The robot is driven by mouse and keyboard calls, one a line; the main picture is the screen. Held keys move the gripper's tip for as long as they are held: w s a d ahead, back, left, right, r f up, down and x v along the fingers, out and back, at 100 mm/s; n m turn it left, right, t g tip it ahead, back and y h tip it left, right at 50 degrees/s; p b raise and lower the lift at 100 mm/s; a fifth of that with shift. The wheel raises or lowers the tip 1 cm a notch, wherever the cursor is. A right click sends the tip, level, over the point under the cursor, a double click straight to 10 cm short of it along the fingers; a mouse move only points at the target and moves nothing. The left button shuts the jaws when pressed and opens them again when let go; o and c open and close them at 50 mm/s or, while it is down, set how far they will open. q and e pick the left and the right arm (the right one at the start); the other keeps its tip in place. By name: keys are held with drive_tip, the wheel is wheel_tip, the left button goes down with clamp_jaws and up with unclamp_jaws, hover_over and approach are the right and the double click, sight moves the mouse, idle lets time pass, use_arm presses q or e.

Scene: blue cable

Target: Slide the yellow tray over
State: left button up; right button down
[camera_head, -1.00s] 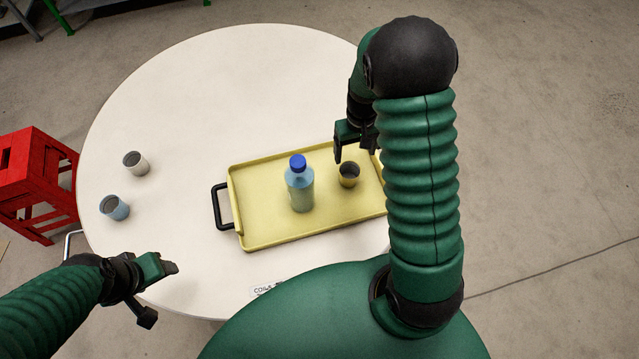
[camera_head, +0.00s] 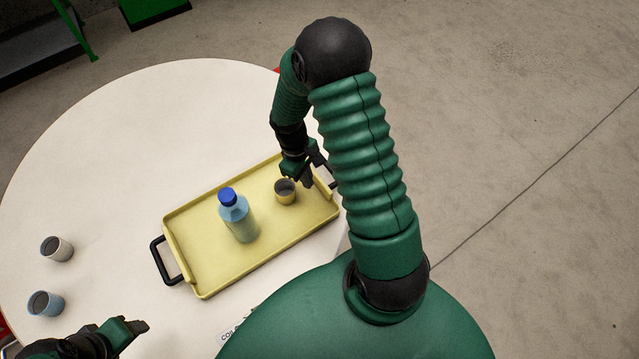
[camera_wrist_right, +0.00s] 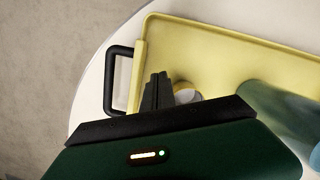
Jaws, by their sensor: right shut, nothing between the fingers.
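The yellow tray (camera_head: 190,270) lies on the round white table, with a black handle (camera_head: 160,262) at its left end. Its right handle shows in the right wrist view (camera_wrist_right: 112,80). My right gripper (camera_head: 309,180) is shut and empty, over the tray's right end beside the cup. In the right wrist view its fingers (camera_wrist_right: 157,92) appear between the end wall and the partly hidden cup; contact with the tray is unclear. My left gripper (camera_head: 136,326) is at the lower left, away from the tray.

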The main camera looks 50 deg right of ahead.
sight(326, 190)
drive_tip(key=s+d+f, duration=0.2)
drive_tip(key=s+d, duration=0.1)
drive_tip(key=shift+s+d+f, duration=0.3)
drive_tip(key=shift+f, duration=0.05)
drive_tip(key=shift+s+a, duration=0.15)
drive_tip(key=shift+a, duration=0.6)
drive_tip(key=shift+w+a+r, duration=0.1)
drive_tip(key=shift+w+a, duration=0.15)
drive_tip(key=shift+w, duration=0.15)
drive_tip(key=w, duration=0.7)
drive_tip(key=shift+w+a, duration=0.5)
drive_tip(key=shift+w, duration=0.5)
drive_tip(key=shift+a, duration=0.2)
use_arm(q)
drive_tip(key=shift+s+d+r, duration=0.1)
drive_tip(key=shift+d+r, duration=0.3)
drive_tip(key=shift+d, duration=0.1)
drive_tip(key=shift+d, duration=0.2)
use_arm(e)
drive_tip(key=shift+s+d, duration=0.1)
drive_tip(key=shift+d, duration=0.05)
use_arm(q)
drive_tip(key=shift+a, duration=0.1)
